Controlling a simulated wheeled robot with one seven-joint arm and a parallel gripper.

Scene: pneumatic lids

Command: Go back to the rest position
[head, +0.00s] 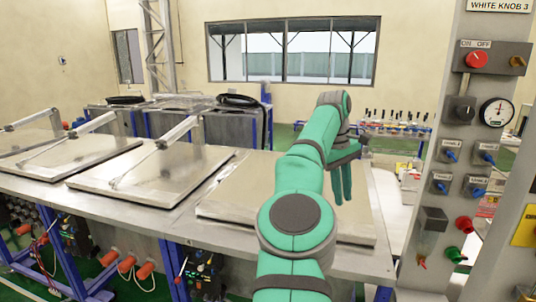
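My green and dark grey arm reaches up from the bottom of the head view. Its gripper (342,200) points down over the rightmost metal lid (235,195), near its right part. Two green fingers show close together, seen at an angle, so their opening is unclear. No object shows between them. The lid lies flat on the steel table, and my arm hides part of it. I cannot tell whether the fingertips touch it.
Other lids (150,178) with pale lever arms stand to the left. A grey control post (448,190) with a red knob (477,60), a gauge (496,112) and blue switches rises close on the right. Hoses and orange fittings (126,265) hang below the table (150,222).

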